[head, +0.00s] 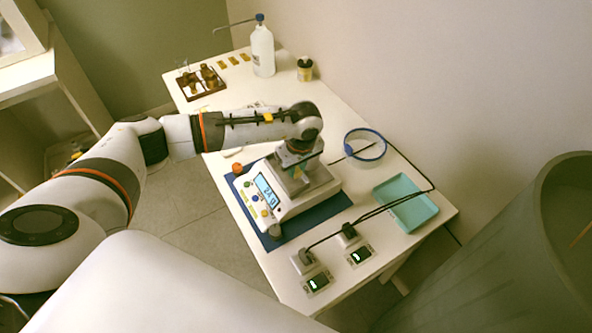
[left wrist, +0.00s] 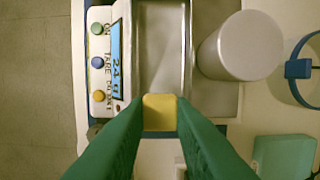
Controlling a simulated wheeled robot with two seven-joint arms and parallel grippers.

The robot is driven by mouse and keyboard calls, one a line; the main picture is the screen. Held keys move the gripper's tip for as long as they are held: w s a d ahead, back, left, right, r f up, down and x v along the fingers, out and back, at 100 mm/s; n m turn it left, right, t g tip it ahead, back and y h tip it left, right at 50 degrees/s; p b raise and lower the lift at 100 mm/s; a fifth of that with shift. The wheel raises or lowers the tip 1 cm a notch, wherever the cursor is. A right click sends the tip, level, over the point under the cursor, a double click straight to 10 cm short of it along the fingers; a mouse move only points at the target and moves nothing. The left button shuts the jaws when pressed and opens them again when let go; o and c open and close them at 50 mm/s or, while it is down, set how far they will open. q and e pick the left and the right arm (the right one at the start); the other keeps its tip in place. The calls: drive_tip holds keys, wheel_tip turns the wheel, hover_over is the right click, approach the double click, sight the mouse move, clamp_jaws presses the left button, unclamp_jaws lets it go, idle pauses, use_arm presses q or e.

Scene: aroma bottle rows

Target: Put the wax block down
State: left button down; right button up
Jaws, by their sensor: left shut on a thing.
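My left gripper (head: 298,165) hangs over the digital scale (head: 250,192). In the left wrist view its green fingers are shut on a small yellow wax block (left wrist: 160,113). The block overlaps the near end of a shallow metal dish (left wrist: 165,45) on the scale's pan. I cannot tell whether the block touches the dish or hangs above it. The scale's lit blue display (left wrist: 117,60) seems to read 24 g. In the head view, the gripper and wrist hide part of the pan. My right gripper is not in view.
A blue-rimmed ring (head: 365,145), a teal tray (head: 405,200) and two small devices with cables (head: 317,280) lie to the right and front. Several amber bottles (head: 207,75) stand in a rack at the back left, near a white bottle (head: 262,52).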

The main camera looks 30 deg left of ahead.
sight(298, 176)
use_arm(q)
drive_tip(key=shift+f, duration=0.9)
wheel_tip(298, 176, down, 4)
drive_tip(key=shift+w+r+p, duration=0.1)
drive_tip(key=shift+r+p, duration=0.05)
drive_tip(key=shift+p, duration=0.4)
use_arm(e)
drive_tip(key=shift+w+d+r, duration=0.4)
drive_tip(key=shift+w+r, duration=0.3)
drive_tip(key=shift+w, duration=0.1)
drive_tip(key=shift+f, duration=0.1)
use_arm(q)
drive_tip(key=shift+f+b, duration=0.2)
drive_tip(key=shift+b, duration=0.1)
drive_tip(key=c, duration=1.3)
unclamp_jaws()
drive_tip(key=shift+r, duration=0.1)
drive_tip(key=shift+o, duration=0.2)
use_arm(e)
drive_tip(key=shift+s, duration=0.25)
